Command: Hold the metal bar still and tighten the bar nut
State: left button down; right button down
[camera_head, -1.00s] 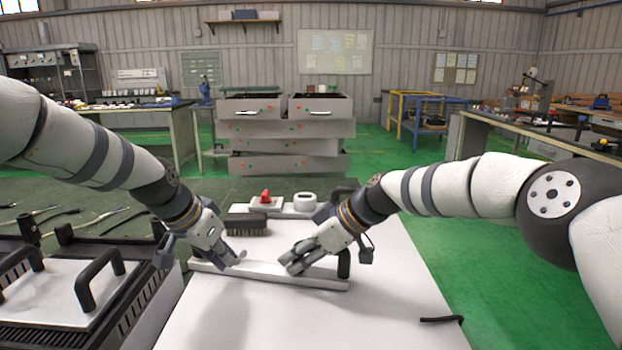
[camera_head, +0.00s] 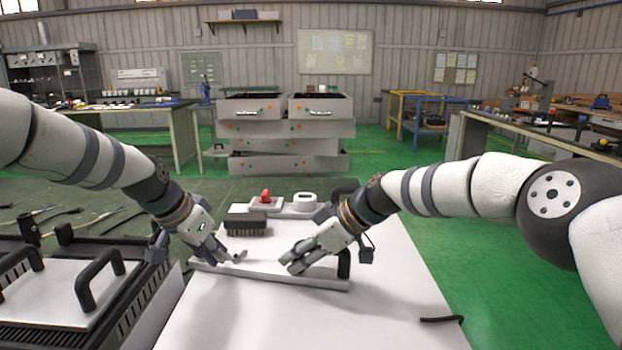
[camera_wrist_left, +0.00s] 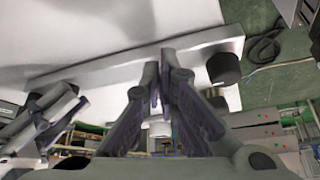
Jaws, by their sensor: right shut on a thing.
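The metal bar (camera_head: 318,282) is a long pale bar lying across the white table top. My right gripper (camera_head: 292,266) is shut on the bar right of its middle. My left gripper (camera_head: 230,258) is over the left part of the bar. In the left wrist view, the left fingers (camera_wrist_left: 160,62) point at the bar (camera_wrist_left: 110,70) with their tips close together; whether they hold anything is unclear. A small light grey piece (camera_head: 240,255) shows at the left fingertips, and I cannot tell if it is the bar nut. A black post (camera_wrist_left: 224,67) stands beside the bar's end in that view.
A dark brush-like block (camera_head: 246,223) lies behind the bar. A red-topped item (camera_head: 265,197) stands at the back. A black-handled panel unit (camera_head: 60,295) is at the left. A short black rod (camera_head: 441,320) lies at the front right. The table's front middle is clear.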

pick_arm(q)
jog(key=shift+s+a+f, duration=0.1)
jog(key=shift+a, duration=0.05)
jog(key=shift+s+a, duration=0.1)
jog(key=shift+a, duration=0.05)
jog(key=shift+r, duration=0.2)
notch_tip(320, 180, up, 6)
jog(key=shift+s+f, duration=0.1)
jog(key=shift+f, duration=0.05)
